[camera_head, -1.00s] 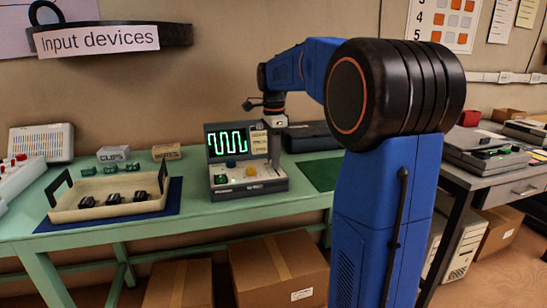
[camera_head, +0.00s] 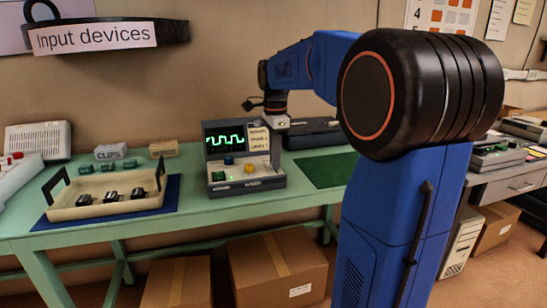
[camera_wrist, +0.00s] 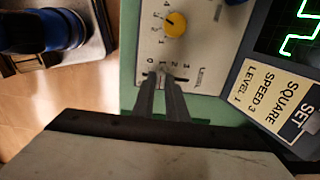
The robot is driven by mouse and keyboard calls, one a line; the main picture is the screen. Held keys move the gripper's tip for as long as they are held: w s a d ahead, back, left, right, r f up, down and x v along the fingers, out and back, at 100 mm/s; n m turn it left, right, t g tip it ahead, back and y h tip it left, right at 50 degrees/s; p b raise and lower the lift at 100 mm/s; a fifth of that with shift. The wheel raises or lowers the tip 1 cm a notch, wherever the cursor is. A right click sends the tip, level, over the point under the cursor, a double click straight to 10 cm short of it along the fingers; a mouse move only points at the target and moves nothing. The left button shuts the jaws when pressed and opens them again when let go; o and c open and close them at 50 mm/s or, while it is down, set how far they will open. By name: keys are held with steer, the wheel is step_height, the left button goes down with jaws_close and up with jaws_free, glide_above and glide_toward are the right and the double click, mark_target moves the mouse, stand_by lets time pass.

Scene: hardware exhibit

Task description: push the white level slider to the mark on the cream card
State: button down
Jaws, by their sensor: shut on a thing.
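The grey console (camera_head: 247,188) stands on the green table with a lit screen (camera_head: 225,141) showing a low green square wave. The cream card (camera_head: 259,138) beside the screen reads "SET SQUARE SPEED 3 LEVEL 1" in the wrist view (camera_wrist: 273,103). My gripper (camera_wrist: 161,78) is shut at the level scale, its fingertips near the low end, around the 0 and 1 marks. In the head view my gripper (camera_head: 276,160) reaches down to the console's right side.
A yellow knob (camera_wrist: 176,25) sits on the panel near the fingers. A blue knob (camera_head: 229,161) and green button (camera_head: 218,176) are further left. A cream tray (camera_head: 105,206) with black switches lies left on a blue mat. A green mat (camera_head: 325,171) is right of the console.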

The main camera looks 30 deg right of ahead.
steer(key=c, duration=1.8)
jaws_free()
steer(key=shift+o, duration=0.2)
step_height(320, 180, up, 18)
steer(key=shift+f, duration=0.25)
steer(key=s+a+f+n+t, duration=0.1)
steer(key=s+a+f+n, duration=0.3)
steer(key=s+f+n, duration=0.3)
steer(key=s+a+f+n+t, duration=0.2)
steer(key=s+a+f+n, duration=0.3)
steer(key=s+f, duration=0.6)
steer(key=s+a+f+n+t, duration=0.1)
steer(key=s+a+f+n, duration=0.4)
steer(key=s+f+n, duration=0.4)
step_height(320, 180, down, 3)
steer(key=shift+a+f+t, duration=0.15)
steer(key=shift+a+t, duration=0.1)
steer(key=shift+t, duration=0.15)
